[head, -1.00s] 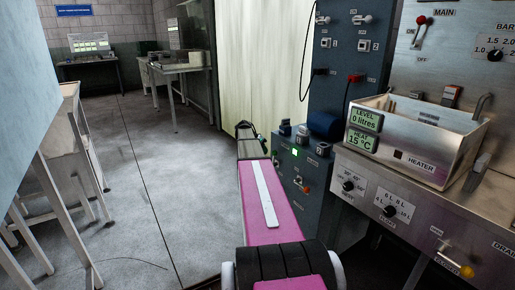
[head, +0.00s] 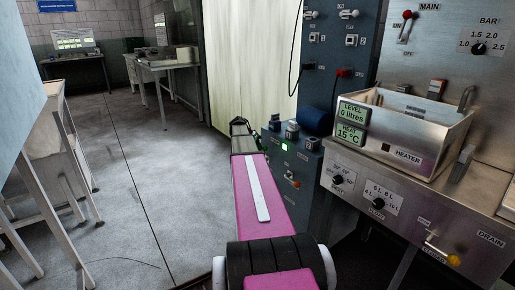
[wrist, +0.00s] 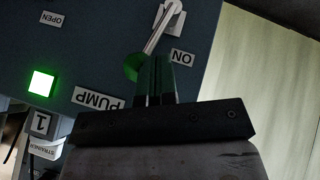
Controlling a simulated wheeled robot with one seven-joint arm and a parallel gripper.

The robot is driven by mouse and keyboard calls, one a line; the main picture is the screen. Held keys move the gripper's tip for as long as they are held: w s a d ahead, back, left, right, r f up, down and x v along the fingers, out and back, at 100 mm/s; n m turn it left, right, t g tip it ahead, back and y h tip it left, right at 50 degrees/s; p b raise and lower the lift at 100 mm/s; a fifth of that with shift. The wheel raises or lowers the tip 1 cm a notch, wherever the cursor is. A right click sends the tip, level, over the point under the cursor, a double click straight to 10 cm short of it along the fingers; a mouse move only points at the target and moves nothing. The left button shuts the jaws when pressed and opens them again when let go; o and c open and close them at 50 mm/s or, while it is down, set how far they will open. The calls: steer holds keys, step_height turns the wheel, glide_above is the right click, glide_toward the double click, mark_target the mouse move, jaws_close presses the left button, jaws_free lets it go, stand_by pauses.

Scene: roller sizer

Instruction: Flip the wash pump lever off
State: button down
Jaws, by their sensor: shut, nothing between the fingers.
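The pump lever shows in the wrist view as a pale metal shaft (wrist: 161,32) with a dark green knob (wrist: 133,66). It hangs from a light bracket at the top, and its knob end lies near the ON label (wrist: 182,57) and towards the PUMP label (wrist: 97,98). My gripper (wrist: 153,66) is shut and empty, its fingertips beside the knob and partly covering it. I cannot tell whether they touch. In the head view my gripper (head: 240,124) is at the left edge of the blue control cabinet (head: 310,165); the lever is too small there to make out clearly.
A pale curtain (head: 250,60) hangs behind my gripper.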

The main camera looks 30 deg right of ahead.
steer(key=shift+s, duration=0.2)
steer(key=s+f+m+t, duration=0.3)
steer(key=s+f+t, duration=0.3)
steer(key=s+t, duration=0.3)
steer(key=shift+s+d+f+m+t, duration=0.25)
steer(key=shift+d+m+t, duration=0.1)
steer(key=shift+t, duration=0.15)
stand_by(0.6)
steer(key=shift+f, duration=0.15)
stand_by(0.4)
